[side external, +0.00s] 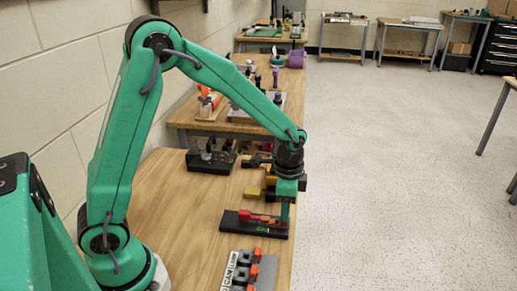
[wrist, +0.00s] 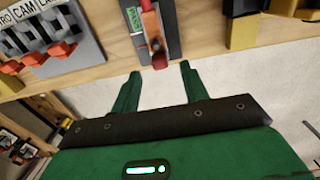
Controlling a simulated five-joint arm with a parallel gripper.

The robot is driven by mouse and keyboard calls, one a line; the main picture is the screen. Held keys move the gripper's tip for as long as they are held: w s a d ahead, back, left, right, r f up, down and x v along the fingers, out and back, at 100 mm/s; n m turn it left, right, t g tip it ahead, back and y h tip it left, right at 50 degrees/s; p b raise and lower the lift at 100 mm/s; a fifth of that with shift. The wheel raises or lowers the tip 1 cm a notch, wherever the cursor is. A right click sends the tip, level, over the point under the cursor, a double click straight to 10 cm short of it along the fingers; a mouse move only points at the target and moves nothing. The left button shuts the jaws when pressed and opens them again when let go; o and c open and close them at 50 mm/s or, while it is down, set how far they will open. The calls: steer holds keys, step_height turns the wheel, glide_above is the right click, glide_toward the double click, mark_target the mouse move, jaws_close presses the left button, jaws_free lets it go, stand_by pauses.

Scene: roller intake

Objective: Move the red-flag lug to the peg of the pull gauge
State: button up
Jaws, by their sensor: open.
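My gripper (wrist: 160,70) is open, its two green fingers apart with nothing between them. In the side view, my gripper (side external: 285,212) is low at the right end of a black-based device. This device, which looks like the pull gauge (wrist: 138,42), has a red body and a green label; it also shows in the side view (side external: 243,229). Its red end lies just beyond my fingertips; I cannot clearly make out its peg. A grey labelled rack (wrist: 88,36) holds several flagged pieces. The one with the reddest flag (wrist: 63,50) is nearest the gauge, left of my gripper.
The labelled rack with orange flags (side external: 226,283) stands at the table's near edge in the side view. Yellow blocks (side external: 262,187) stand behind the gauge, also right of it in the wrist view (wrist: 243,32). A black device (side external: 208,162) sits further back.

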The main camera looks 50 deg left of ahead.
steer(key=shift+r, duration=2.15)
steer(key=shift+r, duration=0.1)
steer(key=s+a+r+n+t, duration=0.2)
steer(key=s+r+n, duration=0.2)
steer(key=s, duration=0.5)
steer(key=s+a+r+n+t, duration=0.3)
steer(key=s+r+n, duration=0.2)
steer(key=s+r, duration=0.4)
steer(key=shift+r+t, duration=0.3)
